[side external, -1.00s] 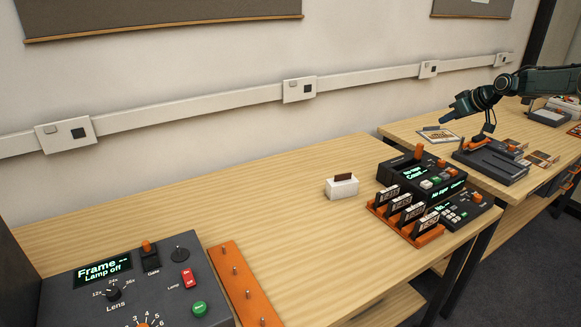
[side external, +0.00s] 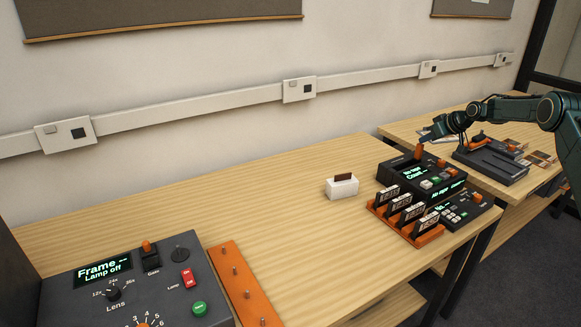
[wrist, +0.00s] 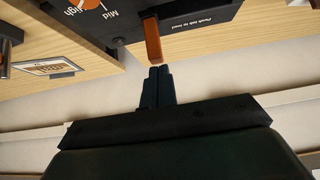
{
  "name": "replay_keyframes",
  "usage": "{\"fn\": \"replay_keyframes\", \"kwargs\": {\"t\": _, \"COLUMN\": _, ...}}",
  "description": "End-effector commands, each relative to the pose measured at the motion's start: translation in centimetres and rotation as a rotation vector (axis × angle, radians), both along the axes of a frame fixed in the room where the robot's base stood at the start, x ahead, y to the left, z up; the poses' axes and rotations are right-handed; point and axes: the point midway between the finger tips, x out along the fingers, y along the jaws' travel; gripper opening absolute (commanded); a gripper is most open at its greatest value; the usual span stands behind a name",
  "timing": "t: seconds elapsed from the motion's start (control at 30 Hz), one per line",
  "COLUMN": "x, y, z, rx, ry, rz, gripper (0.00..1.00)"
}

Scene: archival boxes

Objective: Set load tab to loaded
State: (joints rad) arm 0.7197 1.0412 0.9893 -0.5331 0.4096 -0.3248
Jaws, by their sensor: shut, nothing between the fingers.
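The load tab is an upright orange tab (side external: 418,151) at the back left of a dark console (side external: 399,168) with green displays. In the wrist view the tab (wrist: 153,42) sticks out beside lettering that reads "Push tab to load". My gripper (side external: 421,143) is just above and behind the tab in the side view. In the wrist view my gripper's fingertips (wrist: 159,71) are shut together and empty, pointing at the tab's end with a small gap apparent. Whether they touch cannot be told for sure.
An orange rack (side external: 413,234) with several labelled cards stands in front of the console. A white block (side external: 342,189) with a brown piece sits to its left. A dark device (side external: 492,162) with an orange part is on the right table. The middle of the near table is clear.

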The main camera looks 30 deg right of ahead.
Motion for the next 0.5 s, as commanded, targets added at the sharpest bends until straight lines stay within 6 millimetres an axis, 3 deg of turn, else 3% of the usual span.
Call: {"fn": "replay_keyframes", "kwargs": {"t": 0.5, "x": -0.02, "y": 0.0, "z": -0.84, "rx": 0.001, "ry": 0.001, "rz": -0.001, "gripper": 0.0}}
